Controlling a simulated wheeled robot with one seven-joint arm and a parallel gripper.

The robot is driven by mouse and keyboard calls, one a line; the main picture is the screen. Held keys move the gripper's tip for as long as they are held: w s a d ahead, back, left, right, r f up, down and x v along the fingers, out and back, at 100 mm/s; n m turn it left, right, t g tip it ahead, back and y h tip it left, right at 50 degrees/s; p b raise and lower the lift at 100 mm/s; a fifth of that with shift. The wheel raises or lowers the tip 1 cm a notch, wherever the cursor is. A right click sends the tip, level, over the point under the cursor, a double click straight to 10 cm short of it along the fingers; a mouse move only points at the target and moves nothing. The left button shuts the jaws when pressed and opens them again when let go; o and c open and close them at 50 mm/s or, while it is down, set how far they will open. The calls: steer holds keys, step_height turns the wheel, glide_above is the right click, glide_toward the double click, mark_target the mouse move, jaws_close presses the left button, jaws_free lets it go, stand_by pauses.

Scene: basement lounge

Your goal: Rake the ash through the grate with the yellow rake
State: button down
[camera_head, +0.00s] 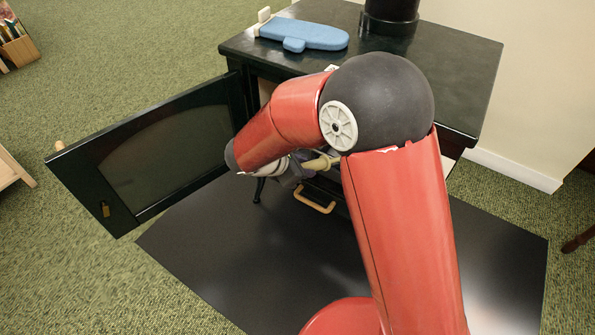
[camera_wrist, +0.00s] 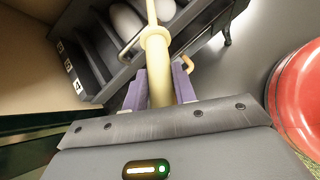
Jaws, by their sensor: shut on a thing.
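The yellow rake (camera_wrist: 160,85) is between the purple fingers of my gripper (camera_wrist: 158,88), which is shut on its handle. Its shaft runs away from the wrist past a round collar into the stove; the rake's head is out of view. In the head view a short yellow piece of the rake (camera_head: 322,163) shows beside my gripper (camera_head: 292,174), mostly behind my arm. The black stove (camera_head: 440,70) stands with its glazed door (camera_head: 160,150) swung open to the left. My arm hides the stove's opening. I cannot make out the grate or ash clearly.
A blue padded object (camera_head: 305,35) lies on the stove top beside the black flue pipe (camera_head: 390,15). A wooden loop handle (camera_head: 315,203) shows low on the stove front. A dark floor plate (camera_head: 230,245) lies before the stove. Pale rounded shapes (camera_wrist: 127,20) show inside the stove.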

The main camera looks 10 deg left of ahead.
steer(key=shift+f+b, duration=0.45)
steer(key=shift+s+a, duration=0.75)
steer(key=shift+s, duration=1.1)
steer(key=shift+w+d+f+b, duration=0.1)
steer(key=shift+w+d, duration=0.2)
steer(key=shift+w, duration=0.35)
steer(key=shift+w+d+f+b, duration=0.15)
steer(key=shift+w+d, duration=0.1)
steer(key=shift+w, duration=0.4)
steer(key=shift+w+d+f+b, duration=0.1)
steer(key=shift+w+d, duration=0.2)
steer(key=shift+w, duration=0.35)
steer(key=shift+s+a, duration=0.8)
steer(key=shift+s, duration=1.15)
steer(key=shift+w+d+f+b, duration=0.1)
steer(key=shift+w+d, duration=0.2)
steer(key=shift+w, duration=0.35)
steer(key=shift+w+d+f+b, duration=0.15)
steer(key=shift+w+d, duration=0.1)
steer(key=shift+w, duration=0.45)
steer(key=shift+w+d+f+b, duration=0.1)
steer(key=shift+w+d, duration=0.2)
steer(key=shift+w, duration=0.35)
steer(key=shift+r, duration=0.15)
